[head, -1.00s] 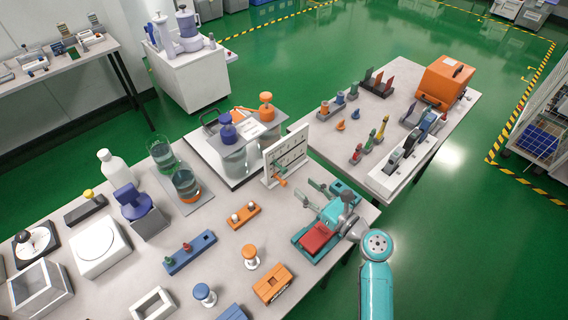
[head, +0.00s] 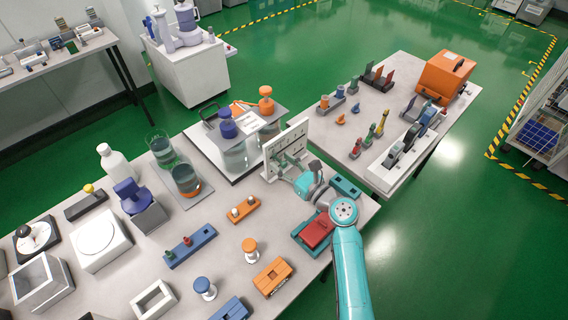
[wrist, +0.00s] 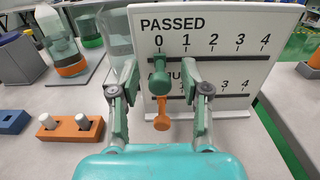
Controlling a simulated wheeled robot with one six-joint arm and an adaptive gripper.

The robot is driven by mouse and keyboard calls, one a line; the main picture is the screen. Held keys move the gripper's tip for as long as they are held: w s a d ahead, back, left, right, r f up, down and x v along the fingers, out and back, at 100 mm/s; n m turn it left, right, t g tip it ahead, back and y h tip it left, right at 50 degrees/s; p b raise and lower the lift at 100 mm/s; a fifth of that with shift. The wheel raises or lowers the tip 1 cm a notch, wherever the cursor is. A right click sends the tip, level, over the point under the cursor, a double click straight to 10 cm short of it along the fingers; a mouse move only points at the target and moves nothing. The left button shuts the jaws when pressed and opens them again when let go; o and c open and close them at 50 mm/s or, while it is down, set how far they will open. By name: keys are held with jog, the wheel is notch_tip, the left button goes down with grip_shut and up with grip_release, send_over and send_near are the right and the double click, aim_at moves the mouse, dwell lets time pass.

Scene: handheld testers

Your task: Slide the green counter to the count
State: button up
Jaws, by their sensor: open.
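The counter board (wrist: 225,50) stands upright on the table; its top row reads PASSED with 0 to 4. The green counter (wrist: 158,82) sits on the top slot under the 0. An orange counter (wrist: 162,122) hangs at the lower slot, whose label is partly hidden by the green counter and my fingers. My gripper (wrist: 160,75) is open, with one finger on each side of the green counter and visible space beside it. In the head view the board (head: 287,150) has my gripper (head: 284,168) in front of it; the counters are hard to make out there.
An orange block with two white pegs (wrist: 70,131) lies left of my gripper. A glass jar with an orange band (wrist: 62,45) stands behind it. In the head view, a red-topped teal block (head: 318,232) lies near my arm, and a second table (head: 375,110) stands beyond the board.

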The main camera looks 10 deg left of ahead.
grip_shut()
jog(key=shift+w+d, duration=0.95)
jog(key=shift+w, duration=0.25)
jog(key=shift+w+d, duration=0.9)
jog(key=shift+w, duration=0.3)
grip_release()
jog(key=shift+s+d, duration=0.1)
jog(key=v, duration=1.1)
jog(key=shift+s+d, duration=0.25)
jog(key=shift+d, duration=0.05)
